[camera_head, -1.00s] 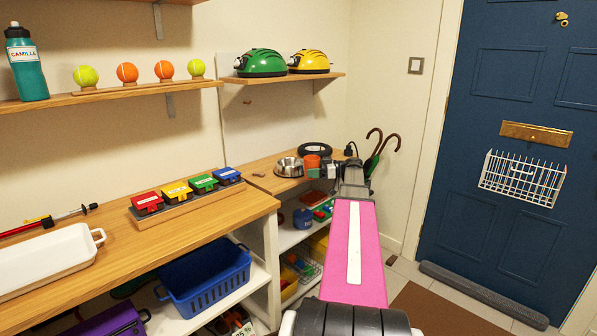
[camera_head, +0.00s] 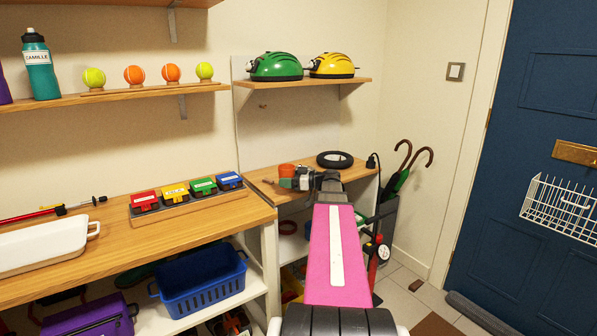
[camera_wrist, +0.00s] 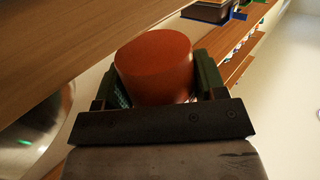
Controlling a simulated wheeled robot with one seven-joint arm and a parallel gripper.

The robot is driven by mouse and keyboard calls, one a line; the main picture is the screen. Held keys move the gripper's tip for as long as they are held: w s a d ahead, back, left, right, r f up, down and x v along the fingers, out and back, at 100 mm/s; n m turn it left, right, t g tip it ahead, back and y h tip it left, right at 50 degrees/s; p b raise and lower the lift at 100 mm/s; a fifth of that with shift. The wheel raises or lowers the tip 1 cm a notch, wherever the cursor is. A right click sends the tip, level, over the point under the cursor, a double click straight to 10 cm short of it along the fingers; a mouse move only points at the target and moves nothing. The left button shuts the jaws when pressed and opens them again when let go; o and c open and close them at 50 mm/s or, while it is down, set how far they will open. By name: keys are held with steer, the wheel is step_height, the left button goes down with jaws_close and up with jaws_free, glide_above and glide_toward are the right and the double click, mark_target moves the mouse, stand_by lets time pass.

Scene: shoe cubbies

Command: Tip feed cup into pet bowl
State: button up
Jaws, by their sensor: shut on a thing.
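The orange-red feed cup (camera_head: 287,170) is held at the end of my arm above the small wooden bench by the back wall. My gripper (camera_head: 291,180) is shut on it. In the wrist view the cup (camera_wrist: 155,65) sits between the two green fingers, with a smooth round end facing the camera; its contents do not show. The metal pet bowl is not seen in the head view, where my gripper and arm cover part of the bench. A shiny curved surface (camera_wrist: 28,130) at the left of the wrist view may be the bowl; I cannot tell for sure.
Umbrellas (camera_head: 402,170) stand to the right. Coloured boxes (camera_head: 188,194) line the nearer bench.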

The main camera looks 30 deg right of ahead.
steer(key=shift+w+d+r+m+t+y, duration=0.25)
steer(key=shift+d+r+m, duration=0.2)
steer(key=shift+r+m, duration=0.5)
steer(key=shift+w+d+r+m+t+y, duration=0.15)
steer(key=shift+w+d+r+m, duration=0.25)
steer(key=shift+r+m, duration=0.55)
steer(key=shift+w+d+r+m+t+y, duration=0.25)
steer(key=shift+d+r+m, duration=0.2)
steer(key=shift+r+m, duration=0.45)
steer(key=shift+w+d+f+m+t, duration=0.15)
steer(key=shift+m+t, duration=0.35)
steer(key=shift+m, duration=1.1)
steer(key=shift+w+d+r+m+t, duration=0.15)
steer(key=shift+m+t, duration=0.4)
steer(key=shift+m, duration=1.05)
steer(key=shift+w+d+f+m+t, duration=0.15)
steer(key=shift+m+t, duration=0.35)
steer(key=shift+m, duration=1.1)
steer(key=shift+w+d+r+m+t+h, duration=0.2)
steer(key=shift+w+d+m+h, duration=0.15)
steer(key=shift+m, duration=0.35)
steer(key=shift+w+d+r+m+t+h, duration=0.2)
steer(key=shift+d+m, duration=0.25)
steer(key=shift+m, duration=0.25)
